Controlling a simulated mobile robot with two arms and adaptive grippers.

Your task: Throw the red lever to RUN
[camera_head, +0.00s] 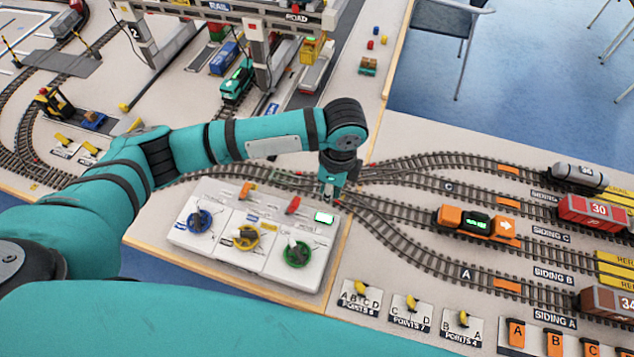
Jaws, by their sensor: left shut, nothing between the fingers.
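The white control panel (187,235) lies near the table's front edge. My right gripper is not in view.
The panel also carries an orange lever (246,190) and blue (199,220), yellow (246,238) and green (297,254) handwheels. Tracks run right, with an orange locomotive (476,223) on one. Yellow points levers (361,288) stand front right. A gantry crane (262,50) stands behind.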

